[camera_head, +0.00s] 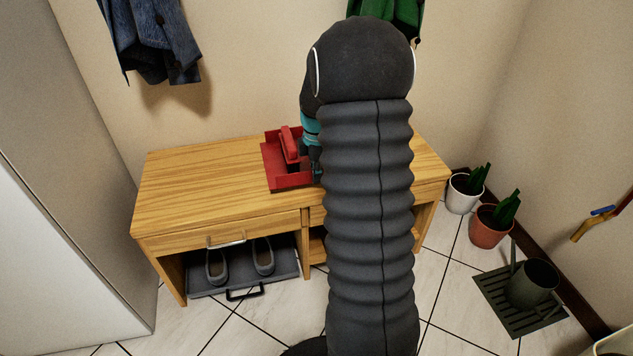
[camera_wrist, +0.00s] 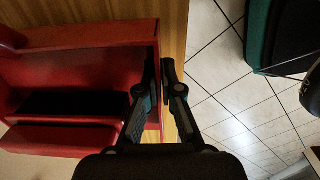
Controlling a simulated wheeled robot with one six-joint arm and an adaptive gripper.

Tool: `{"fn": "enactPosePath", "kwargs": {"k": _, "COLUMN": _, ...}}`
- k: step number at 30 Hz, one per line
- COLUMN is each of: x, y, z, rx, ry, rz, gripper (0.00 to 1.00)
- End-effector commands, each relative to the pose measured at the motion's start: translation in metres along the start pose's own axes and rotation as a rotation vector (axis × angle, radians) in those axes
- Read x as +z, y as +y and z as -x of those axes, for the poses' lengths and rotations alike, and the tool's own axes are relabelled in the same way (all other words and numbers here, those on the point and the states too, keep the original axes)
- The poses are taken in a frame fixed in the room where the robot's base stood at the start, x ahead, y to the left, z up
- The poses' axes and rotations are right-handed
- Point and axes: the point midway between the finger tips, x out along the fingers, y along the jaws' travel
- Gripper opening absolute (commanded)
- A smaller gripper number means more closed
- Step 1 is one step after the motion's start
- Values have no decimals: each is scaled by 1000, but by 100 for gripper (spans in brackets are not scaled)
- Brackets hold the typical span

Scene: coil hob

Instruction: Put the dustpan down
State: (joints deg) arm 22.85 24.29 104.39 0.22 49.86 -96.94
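The red dustpan (camera_head: 270,169) is at the top of the wooden bench, left of my arm in the head view. Whether it rests on the bench top or hangs just above it, I cannot tell. In the wrist view the dustpan (camera_wrist: 80,62) fills the left side. My gripper (camera_wrist: 160,72) has its fingertips close together, one on each side of the dustpan's thin side wall, and looks shut on it. In the head view my arm hides most of the gripper and the dustpan's right side.
The wooden bench (camera_head: 200,185) has a clear top to the left. Grey shoes (camera_head: 263,256) sit on a tray beneath it. Potted plants (camera_head: 490,228) and a watering can (camera_head: 532,283) stand on the floor at right. Jackets (camera_head: 155,40) hang above; a tall cabinet (camera_head: 60,200) is at left.

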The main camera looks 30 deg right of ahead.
Motion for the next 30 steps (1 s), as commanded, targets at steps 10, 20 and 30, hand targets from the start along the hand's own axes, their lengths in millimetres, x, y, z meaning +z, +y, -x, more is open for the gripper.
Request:
{"fn": "enactPosePath", "kwargs": {"k": 10, "x": 0, "y": -1, "z": -30, "rx": 0, "ry": 0, "rz": 0, "gripper": 0}}
{"fn": "enactPosePath", "kwargs": {"k": 20, "x": 0, "y": -2, "z": -33, "rx": -2, "ry": 0, "rz": 0, "gripper": 19}}
{"fn": "enactPosePath", "kwargs": {"k": 30, "x": 0, "y": -2, "z": -32, "rx": -2, "ry": 0, "rz": 0, "gripper": 31}}
